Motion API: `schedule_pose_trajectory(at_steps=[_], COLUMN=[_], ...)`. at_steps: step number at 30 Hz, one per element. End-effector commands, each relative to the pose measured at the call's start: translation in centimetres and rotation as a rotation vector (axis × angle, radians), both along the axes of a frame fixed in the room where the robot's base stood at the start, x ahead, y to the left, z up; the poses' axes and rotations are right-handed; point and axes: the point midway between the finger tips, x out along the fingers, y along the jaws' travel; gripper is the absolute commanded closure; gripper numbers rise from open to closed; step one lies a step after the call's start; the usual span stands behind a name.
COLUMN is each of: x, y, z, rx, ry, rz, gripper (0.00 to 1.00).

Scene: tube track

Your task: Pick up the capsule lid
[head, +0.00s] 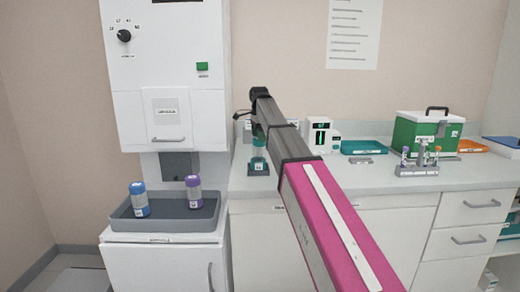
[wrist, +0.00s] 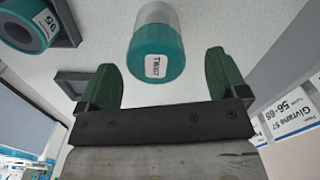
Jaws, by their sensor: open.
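A teal cylindrical cap (wrist: 156,56) with a white label, joined to a pale grey cylinder, shows in the wrist view. I cannot tell for certain whether it is the capsule lid. My gripper (wrist: 163,78) is open, with its two green fingers apart and the teal cap in the gap beyond them, not gripped. A second teal, ring-like piece (wrist: 22,36) with a hollow middle sits on a dark stand at the upper left. In the head view a teal container (head: 259,165) stands on a dark base on the counter, below the end of my arm, which partly hides that area.
A grey tray (head: 180,223) at the left holds a blue-capped container (head: 139,199) and a purple one (head: 193,192). On the counter (head: 400,184) stand a small white device (head: 319,135), a teal tray (head: 363,148), a metal rack (head: 418,170) and a green box (head: 421,130). The front right counter is clear.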

Motion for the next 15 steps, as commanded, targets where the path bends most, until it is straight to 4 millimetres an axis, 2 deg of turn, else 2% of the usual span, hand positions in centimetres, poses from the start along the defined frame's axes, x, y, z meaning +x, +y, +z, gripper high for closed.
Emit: schedule_pose_trajectory(at_steps=[7,15], x=[-0.2,-0.4], y=[-0.1,-0.2], z=[-1.7,-5.3], rx=[0.0,0.0], ry=[0.0,0.0], rz=[0.0,0.0], gripper=[0.08,0.08])
